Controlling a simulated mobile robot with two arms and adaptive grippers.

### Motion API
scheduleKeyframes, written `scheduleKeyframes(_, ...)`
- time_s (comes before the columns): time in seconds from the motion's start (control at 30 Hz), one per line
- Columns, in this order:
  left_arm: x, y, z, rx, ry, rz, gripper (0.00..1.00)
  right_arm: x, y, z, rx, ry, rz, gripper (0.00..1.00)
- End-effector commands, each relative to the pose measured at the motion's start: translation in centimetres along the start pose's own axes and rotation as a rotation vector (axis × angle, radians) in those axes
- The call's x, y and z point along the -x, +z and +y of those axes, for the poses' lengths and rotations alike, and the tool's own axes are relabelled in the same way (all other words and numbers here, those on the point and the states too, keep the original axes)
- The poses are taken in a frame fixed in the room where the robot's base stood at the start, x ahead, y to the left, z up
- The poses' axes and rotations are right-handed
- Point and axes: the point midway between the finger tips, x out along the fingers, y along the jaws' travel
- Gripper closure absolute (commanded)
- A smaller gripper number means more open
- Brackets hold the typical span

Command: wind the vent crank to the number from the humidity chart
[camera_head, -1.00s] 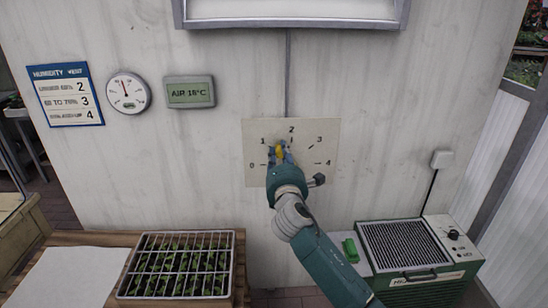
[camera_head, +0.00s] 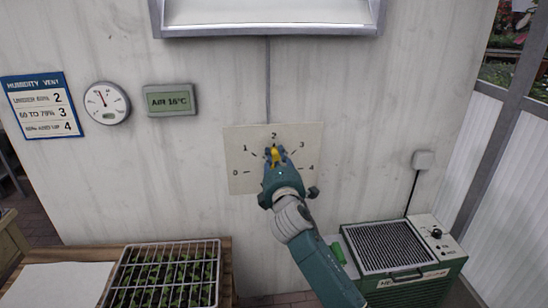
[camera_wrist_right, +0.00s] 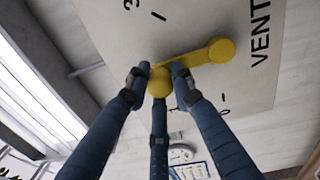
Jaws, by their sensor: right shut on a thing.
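The yellow crank (camera_head: 276,156) is on a pale dial plate (camera_head: 240,182) marked 0 to 4 on the wall. Its handle end is up by the 2 mark; my gripper hides the hub in the head view. My right gripper (camera_head: 275,157) is shut on the crank's round knob, which shows between the blue fingers in the right wrist view (camera_wrist_right: 160,84). The humidity chart (camera_head: 42,105) at left pairs ranges with 2, 3 and 4, with 60 to 79% beside 3. A round gauge (camera_head: 107,102) has its needle up and slightly left; its figures are too small to read.
A display (camera_head: 169,99) reads AIR with a temperature. A seedling tray (camera_head: 218,262) stands on the bench at lower left. A green machine (camera_head: 415,284) with a grille stands at lower right, close to my right forearm. A frame (camera_head: 265,30) is above the dial.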

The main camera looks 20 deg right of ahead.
Motion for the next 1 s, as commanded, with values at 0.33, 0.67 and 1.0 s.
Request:
scheduleKeyframes(0.33,0.0,0.0,0.0,0.0,0.0,0.0,0.6,0.0,0.2,-0.2,0.005,-0.003,-0.004,0.61)
scheduleKeyframes(0.67,0.0,0.1,0.0,0.0,0.0,-0.001,0.6,0.1,0.0,-0.1,0.003,-0.002,-0.001,0.58)
scheduleKeyframes(1.0,0.0,0.1,0.0,0.0,0.0,0.0,0.6,5.4,0.0,-0.2,0.002,-0.003,0.001,0.58)
